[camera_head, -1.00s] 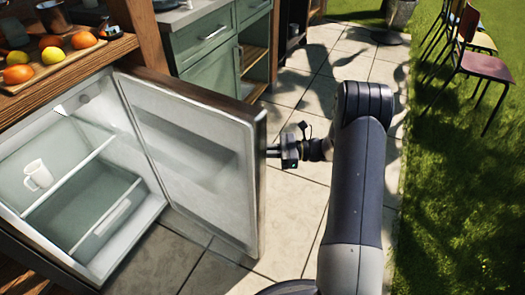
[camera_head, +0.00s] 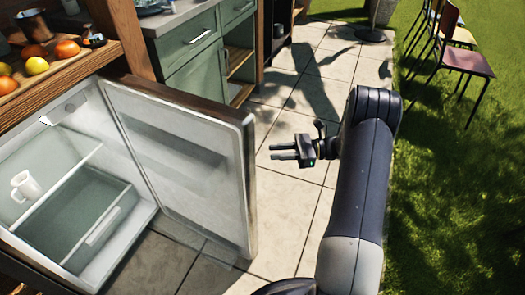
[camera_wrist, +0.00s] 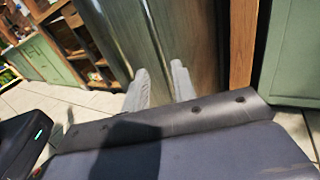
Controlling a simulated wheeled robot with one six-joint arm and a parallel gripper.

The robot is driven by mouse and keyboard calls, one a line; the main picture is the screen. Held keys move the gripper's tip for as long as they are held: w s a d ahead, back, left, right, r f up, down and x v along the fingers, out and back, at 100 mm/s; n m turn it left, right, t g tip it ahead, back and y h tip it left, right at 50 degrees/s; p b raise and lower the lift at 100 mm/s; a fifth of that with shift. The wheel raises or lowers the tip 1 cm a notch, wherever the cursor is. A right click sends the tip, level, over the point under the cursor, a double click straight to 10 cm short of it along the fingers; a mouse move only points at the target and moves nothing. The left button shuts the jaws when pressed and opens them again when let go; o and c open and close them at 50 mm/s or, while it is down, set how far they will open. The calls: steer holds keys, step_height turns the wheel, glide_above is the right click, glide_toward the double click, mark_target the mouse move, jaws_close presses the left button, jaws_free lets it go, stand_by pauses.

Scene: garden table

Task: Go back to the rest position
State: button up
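My gripper (camera_head: 272,151) is in the middle of the head view, over the paved floor. Its two fingers point left toward the edge of the open fridge door (camera_head: 180,150), with a gap between them and the door. The fingers are apart with nothing between them. In the wrist view the gripper's two grey fingers (camera_wrist: 160,82) also stand apart in front of a dark, wood-grained surface. My arm reaches up from the bottom of the head view, bent at the elbow.
A green cabinet (camera_head: 190,62) stands behind. Chairs (camera_head: 465,60) stand on grass at right. Paving around the gripper is clear.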

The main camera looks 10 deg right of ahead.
steer(key=shift+s+d, duration=0.15)
steer(key=shift+d, duration=0.8)
steer(key=shift+a, duration=0.1)
steer(key=w+a+b, duration=0.1)
steer(key=a, duration=0.9)
steer(key=shift+w+a, duration=0.15)
steer(key=shift+a, duration=0.1)
